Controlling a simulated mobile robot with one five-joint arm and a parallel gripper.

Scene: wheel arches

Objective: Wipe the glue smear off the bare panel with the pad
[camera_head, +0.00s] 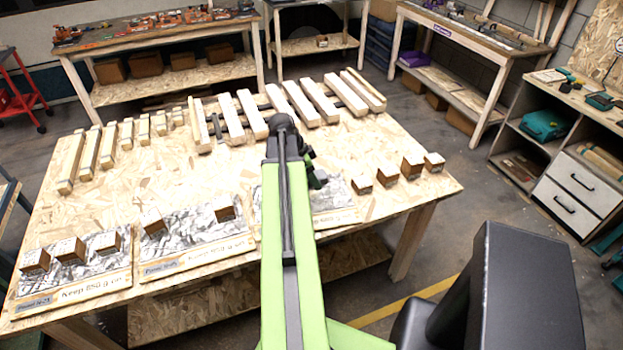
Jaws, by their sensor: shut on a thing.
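The bare panel (335,198) lies near the front of the wooden table, right of the middle one. It has a grey patterned face, a pale label strip and no blocks in view. My green arm crosses its left part. My gripper (317,180) shows as a dark shape beside the arm, over or just behind the panel's far edge. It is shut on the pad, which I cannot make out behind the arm. I cannot tell whether the pad touches the panel. I cannot make out the glue smear.
The left panel (90,282) and middle panel (180,258) carry small wooden blocks. Several more blocks (411,165) stand right of the bare panel. A row of wooden bars (230,118) lies along the table's far side. The table (385,215) is clear between blocks and front edge.

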